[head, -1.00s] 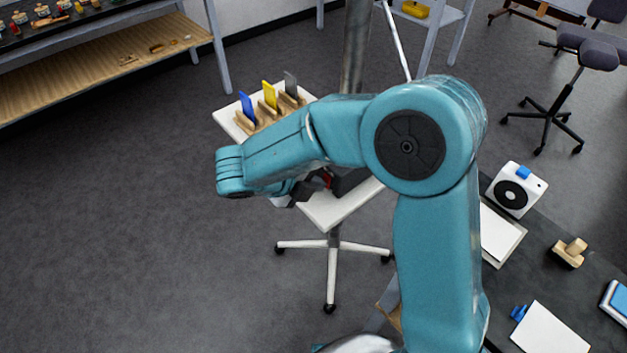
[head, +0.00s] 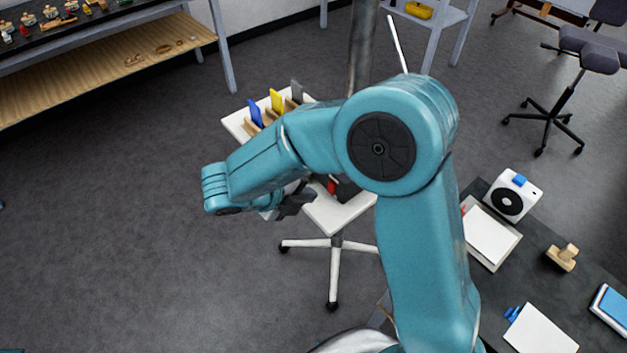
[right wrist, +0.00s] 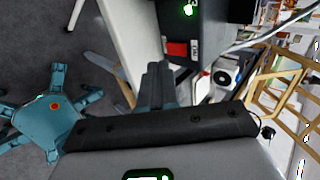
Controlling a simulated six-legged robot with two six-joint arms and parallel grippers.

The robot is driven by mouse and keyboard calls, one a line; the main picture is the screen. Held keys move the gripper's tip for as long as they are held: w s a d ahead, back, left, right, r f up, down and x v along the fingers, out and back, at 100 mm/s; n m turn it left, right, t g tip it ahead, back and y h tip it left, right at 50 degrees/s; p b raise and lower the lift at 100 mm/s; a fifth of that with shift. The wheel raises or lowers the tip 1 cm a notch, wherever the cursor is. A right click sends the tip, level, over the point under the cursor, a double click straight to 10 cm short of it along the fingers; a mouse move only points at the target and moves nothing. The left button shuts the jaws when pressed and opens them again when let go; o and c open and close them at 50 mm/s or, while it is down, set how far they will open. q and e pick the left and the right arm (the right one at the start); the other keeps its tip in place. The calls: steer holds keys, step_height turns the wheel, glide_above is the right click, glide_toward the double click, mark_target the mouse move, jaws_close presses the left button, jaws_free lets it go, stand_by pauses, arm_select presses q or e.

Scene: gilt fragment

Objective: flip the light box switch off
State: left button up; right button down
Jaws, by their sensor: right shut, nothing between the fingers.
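The light box (head: 347,189) is a dark box on the white-topped stand, mostly hidden behind my right arm in the head view. A red part (head: 331,186) shows on its side. In the right wrist view the dark box (right wrist: 222,25) carries a red rectangular part (right wrist: 177,48), which looks like the switch, and a glowing green mark (right wrist: 188,9). My right gripper (head: 303,199) is shut and empty, just left of the box in the head view. In the wrist view its fingertips (right wrist: 158,67) point toward the box, below and left of the red part, apparently apart from it.
The white stand (head: 335,213) has a wheeled base and a wooden rack with blue, yellow and grey plates. A dark bench (head: 560,285) at right holds a white device (head: 512,195), papers and a wooden stamp. A shelf unit stands upper left. Floor at left is clear.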

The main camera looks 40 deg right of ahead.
steer(key=v, duration=0.9)
steer(key=shift+d+r, duration=0.25)
steer(key=shift+r, duration=0.25)
steer(key=shift+s+a+f+b, duration=0.15)
steer(key=shift+a+f+b, duration=0.15)
steer(key=shift+f+b, duration=0.25)
steer(key=shift+s+a+f+b, duration=0.1)
steer(key=shift+a+f+b, duration=0.2)
steer(key=shift+f+b, duration=0.2)
